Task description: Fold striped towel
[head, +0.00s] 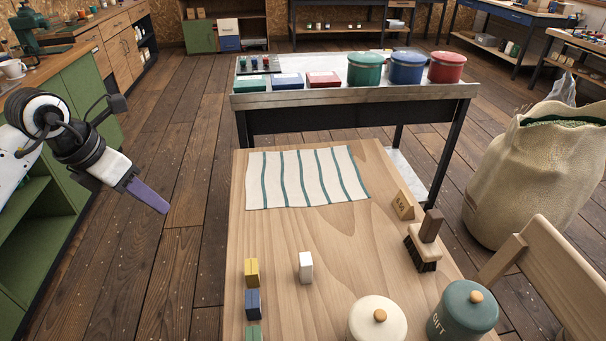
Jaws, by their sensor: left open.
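The striped towel (306,178), white with green stripes, lies flat and spread out on the far part of the wooden table (355,245). My left gripper (150,196) is in the air left of the table, apart from the towel. It is open, with nothing seen in it; its fingers overlap from this angle. My right gripper is not in view.
A brush (425,240) and a wooden price block (402,204) stand right of the towel. Small yellow (252,272), blue (253,303) and white blocks (305,267) and two lidded jars (377,320) are nearer. A metal-topped bench (350,98) stands behind; a sack (530,180) and chair (550,275) are right.

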